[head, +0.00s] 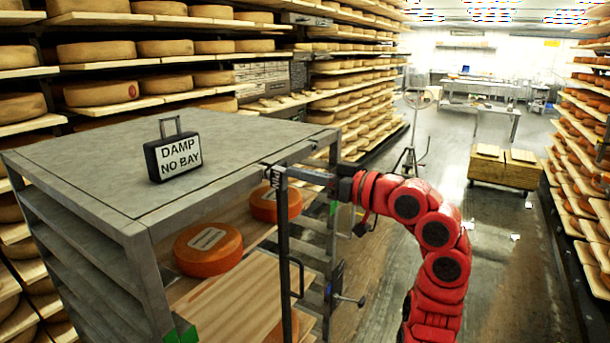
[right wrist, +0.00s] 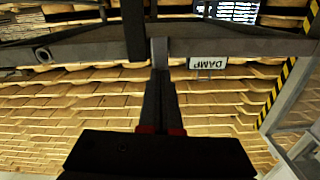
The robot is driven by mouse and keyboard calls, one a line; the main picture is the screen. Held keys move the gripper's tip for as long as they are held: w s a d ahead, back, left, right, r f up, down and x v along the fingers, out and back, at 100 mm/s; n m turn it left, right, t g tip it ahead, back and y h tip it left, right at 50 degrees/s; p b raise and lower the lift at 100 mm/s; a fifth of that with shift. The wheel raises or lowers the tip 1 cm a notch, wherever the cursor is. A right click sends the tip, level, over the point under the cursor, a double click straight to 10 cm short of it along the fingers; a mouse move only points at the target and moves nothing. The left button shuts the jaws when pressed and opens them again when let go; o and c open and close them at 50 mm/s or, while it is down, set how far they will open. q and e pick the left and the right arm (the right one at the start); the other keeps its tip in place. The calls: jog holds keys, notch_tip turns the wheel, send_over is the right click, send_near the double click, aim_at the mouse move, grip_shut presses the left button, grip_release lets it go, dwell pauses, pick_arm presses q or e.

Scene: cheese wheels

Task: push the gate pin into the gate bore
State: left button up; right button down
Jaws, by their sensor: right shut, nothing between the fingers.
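My right gripper (head: 272,174) is at the top front corner of the grey rack, by the upper end of a dark upright gate bar (head: 284,235). In the right wrist view its fingers (right wrist: 158,78) are shut and empty, with the tips close to a grey crossbar (right wrist: 215,46). I cannot tell whether they touch it. A short rod with a dark knob (head: 350,299) sticks out beside the lower rack; it may be the gate pin. A round hollow ring (right wrist: 43,55) on the crossbar's left may be the gate bore; I cannot confirm either. My left gripper is out of view.
The rack (head: 90,165) carries a "DAMP NO BAY" sign (head: 178,155) on top. Orange cheese wheels (head: 208,249) lie on its wooden shelves. Loaded cheese shelves line both sides.

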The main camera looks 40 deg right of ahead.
jog(key=shift+w+a+b, duration=0.15)
jog(key=shift+w+b, duration=0.15)
jog(key=shift+w, duration=0.1)
dwell(0.3)
jog(key=b+v, duration=0.4)
jog(key=v, duration=1.6)
jog(key=shift+b, duration=0.35)
